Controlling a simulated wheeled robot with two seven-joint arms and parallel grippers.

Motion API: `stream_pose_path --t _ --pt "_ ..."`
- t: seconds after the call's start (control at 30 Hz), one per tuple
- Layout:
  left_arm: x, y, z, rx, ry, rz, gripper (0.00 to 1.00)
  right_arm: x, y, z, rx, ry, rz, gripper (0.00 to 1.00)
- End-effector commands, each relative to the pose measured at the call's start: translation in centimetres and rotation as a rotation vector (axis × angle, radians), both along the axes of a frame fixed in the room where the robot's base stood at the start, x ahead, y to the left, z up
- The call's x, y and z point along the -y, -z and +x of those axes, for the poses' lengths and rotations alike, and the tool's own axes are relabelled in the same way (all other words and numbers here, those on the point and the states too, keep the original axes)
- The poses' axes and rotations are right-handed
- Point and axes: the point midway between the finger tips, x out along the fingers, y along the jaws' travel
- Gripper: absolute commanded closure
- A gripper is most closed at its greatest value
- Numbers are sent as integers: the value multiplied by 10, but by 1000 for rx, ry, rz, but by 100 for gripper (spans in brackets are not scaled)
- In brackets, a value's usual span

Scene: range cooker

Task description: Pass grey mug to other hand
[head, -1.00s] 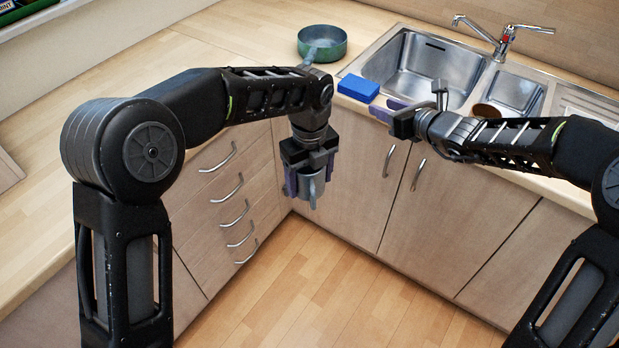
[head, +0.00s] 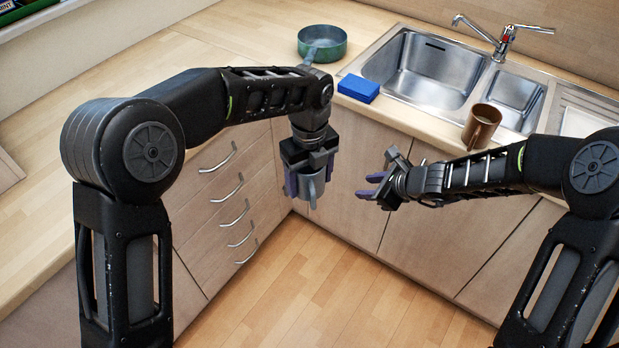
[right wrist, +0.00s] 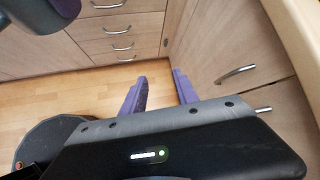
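The grey mug (head: 311,184) hangs in the air in front of the corner cabinets in the head view. My left gripper (head: 305,188) points down with its purple fingers on either side of the mug and is shut on it. My right gripper (head: 366,186) is to the right of the mug, apart from it, with its fingers pointing left. Its two purple fingers are spread and empty; in the right wrist view the open fingers (right wrist: 160,92) show floor and cabinet between them. The mug cannot be made out clearly in the right wrist view.
A green pan (head: 322,44), a blue sponge (head: 358,88) and a brown mug (head: 481,126) stand on the counter around the steel sink (head: 420,70). Drawers (head: 225,205) and cabinet doors (head: 440,225) are behind the grippers. The air between both grippers is free.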

Motion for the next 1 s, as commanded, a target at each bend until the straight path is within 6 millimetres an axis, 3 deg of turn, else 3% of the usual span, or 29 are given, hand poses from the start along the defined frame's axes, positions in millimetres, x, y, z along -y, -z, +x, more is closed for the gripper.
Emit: stream_pose_path --t 0.03,0.2,0.4,0.5,0.6,0.7,0.8,1.0 --pt "0 -1 0 1 0 0 100 -2 24 -20 -27 -75 -65 64" --pt "0 -1 0 1 0 0 100 -1 96 -93 -68 -406 -304 64" --pt "0 -1 0 1 0 0 100 -1 164 -190 -14 -944 -549 64" --pt "0 -1 0 1 0 0 100 -9 186 -235 89 -1236 -623 64" --pt "0 -1 0 1 0 0 100 -22 196 -269 220 -1466 -653 64" --pt "0 -1 0 1 0 0 100 -35 199 -290 331 -1607 -656 64" --pt "0 -1 0 1 0 0 100 -43 199 -301 397 -1675 -654 64" --pt "0 -1 0 1 0 0 100 -45 199 -304 421 -1698 -654 64"
